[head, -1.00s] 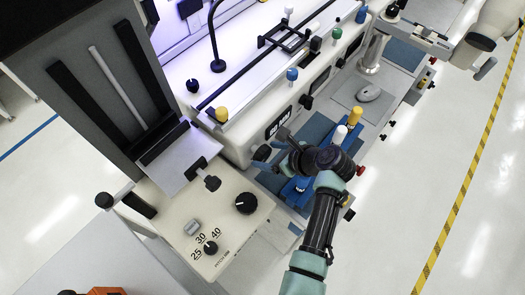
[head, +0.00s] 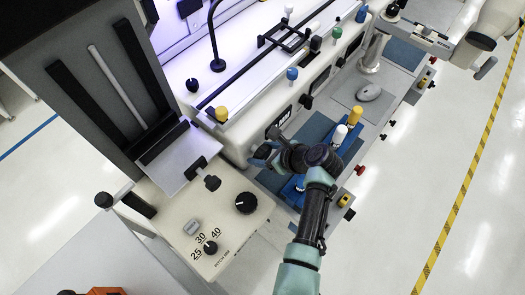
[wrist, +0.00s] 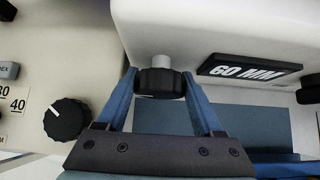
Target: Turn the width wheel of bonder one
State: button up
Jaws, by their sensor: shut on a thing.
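The width wheel (wrist: 160,83) is a black knurled knob with a pale mark, on a short grey shaft under the white machine body. In the wrist view it sits between the two blue fingers of my gripper (wrist: 160,76), which is shut on it with one finger at each side. In the head view my gripper (head: 262,156) is at the machine's front face, and the wheel is hidden there. A black plate reading "60 MM" (wrist: 245,70) is right of the wheel.
A pitch panel (head: 205,235) with a black dial (head: 246,203) and a smaller knob marked 25, 30, 40 stands left of my gripper. Blue trays with a white and a yellow knob (head: 355,116) lie to the right. Open floor is at the right.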

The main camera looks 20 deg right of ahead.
dwell(0.3)
jog(key=shift+s+a+r+n+t+h+p, duration=0.1)
jog(key=shift+n+t+h+p, duration=0.45)
jog(key=shift+h+p, duration=0.25)
jog(key=shift+a+f+n+t+h, duration=0.1)
jog(key=shift+f+n+t+h, duration=0.15)
jog(key=shift+n+t+h, duration=0.7)
jog(key=shift+f+n+t+h+b, duration=0.15)
jog(key=shift+n+t+h+b, duration=0.45)
jog(key=shift+t+h+b, duration=0.35)
jog(key=shift+n+t+h+b, duration=0.4)
jog(key=shift+h+b, duration=0.1)
jog(key=shift+b, duration=0.7)
jog(key=shift+r+n, duration=0.2)
jog(key=shift+n, duration=0.1)
jog(key=o, duration=1.1)
